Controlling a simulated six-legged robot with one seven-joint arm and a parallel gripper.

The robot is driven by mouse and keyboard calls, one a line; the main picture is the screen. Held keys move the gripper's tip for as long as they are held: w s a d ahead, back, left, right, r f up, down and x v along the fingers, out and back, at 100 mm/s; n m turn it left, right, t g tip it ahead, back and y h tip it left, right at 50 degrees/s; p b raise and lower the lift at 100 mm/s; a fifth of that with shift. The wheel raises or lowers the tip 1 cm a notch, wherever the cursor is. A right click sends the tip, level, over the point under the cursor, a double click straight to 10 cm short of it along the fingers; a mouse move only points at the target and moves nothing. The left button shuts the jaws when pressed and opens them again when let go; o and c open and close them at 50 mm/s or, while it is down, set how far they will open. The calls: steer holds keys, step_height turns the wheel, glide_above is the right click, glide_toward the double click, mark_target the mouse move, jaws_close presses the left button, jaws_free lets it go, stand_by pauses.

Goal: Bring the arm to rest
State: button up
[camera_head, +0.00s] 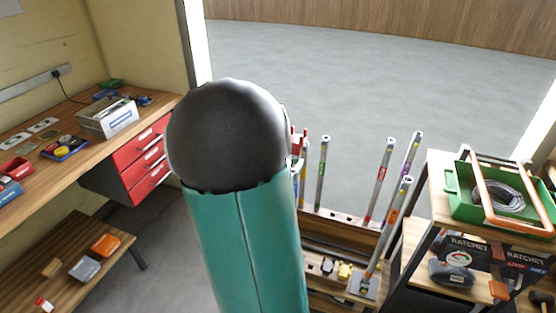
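My own arm fills the middle of the head view, with a teal link and a dark grey rounded joint above it. My gripper is not visible; the arm link may hide it. A small red part shows just right of the dark joint, and I cannot tell what it belongs to.
A wooden workbench (72,165) with red drawers (142,158) and a white box (107,117) stands left, above a low wooden bench (95,262). Right are a rack of upright poles (322,172) and a shelf with a green tray (462,206). Grey floor (300,65) lies open behind.

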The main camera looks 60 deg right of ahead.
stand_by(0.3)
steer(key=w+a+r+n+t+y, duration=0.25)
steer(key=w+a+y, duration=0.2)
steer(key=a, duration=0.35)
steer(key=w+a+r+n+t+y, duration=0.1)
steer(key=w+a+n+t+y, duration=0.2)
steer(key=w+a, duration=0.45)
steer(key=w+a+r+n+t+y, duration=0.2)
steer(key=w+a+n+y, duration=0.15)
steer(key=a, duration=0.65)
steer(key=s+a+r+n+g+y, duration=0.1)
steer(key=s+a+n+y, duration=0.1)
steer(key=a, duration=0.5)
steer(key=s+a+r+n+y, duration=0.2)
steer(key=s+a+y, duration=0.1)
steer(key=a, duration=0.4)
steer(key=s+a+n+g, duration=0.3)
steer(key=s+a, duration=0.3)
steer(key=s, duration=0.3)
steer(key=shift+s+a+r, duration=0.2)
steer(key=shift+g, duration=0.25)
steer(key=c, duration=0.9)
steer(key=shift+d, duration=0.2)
